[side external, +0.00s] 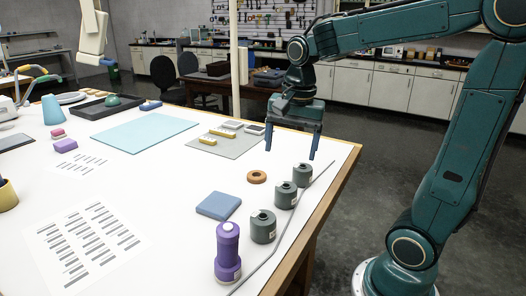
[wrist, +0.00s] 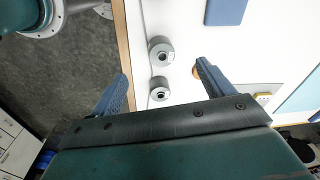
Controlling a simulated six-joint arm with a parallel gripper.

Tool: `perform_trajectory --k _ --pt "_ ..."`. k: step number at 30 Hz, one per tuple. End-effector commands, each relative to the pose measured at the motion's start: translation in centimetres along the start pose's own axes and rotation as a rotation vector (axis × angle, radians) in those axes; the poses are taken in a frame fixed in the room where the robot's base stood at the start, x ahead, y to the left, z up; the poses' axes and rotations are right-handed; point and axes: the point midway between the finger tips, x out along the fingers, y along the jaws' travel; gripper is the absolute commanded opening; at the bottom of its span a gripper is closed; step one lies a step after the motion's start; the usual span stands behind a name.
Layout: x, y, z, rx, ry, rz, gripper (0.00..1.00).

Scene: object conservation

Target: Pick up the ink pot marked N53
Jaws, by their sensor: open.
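Three dark grey-green ink pots stand upright in a row along the table's right side: a near one (side external: 263,229), a middle one (side external: 285,197) and a far one (side external: 303,176). Each has a pale label, too small to read, so I cannot tell which is N53. My gripper (side external: 290,155) is open and empty, pointing down above the table, near the far pot and higher than it.
A thin grey strip (side external: 273,250) runs beside the pots near the table's right edge. A purple bottle (side external: 228,252) stands at the near end. A grey mat (side external: 221,147) with small blocks lies behind.

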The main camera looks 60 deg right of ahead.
Motion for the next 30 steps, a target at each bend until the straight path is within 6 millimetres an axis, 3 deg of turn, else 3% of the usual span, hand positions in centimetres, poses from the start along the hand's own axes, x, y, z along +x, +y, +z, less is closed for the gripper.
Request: perform_trajectory --k 4,10,20,30 --pt "1.1 -0.9 -2.1 0.204 -0.024 0.058 0.8" --pt "1.9 -1.5 -3.5 0.355 -0.035 0.099 0.8" --pt "2.4 -1.5 -3.6 0.379 -0.037 0.106 0.8" --pt "6.2 -1.1 -3.4 0.376 -0.038 0.108 0.8"
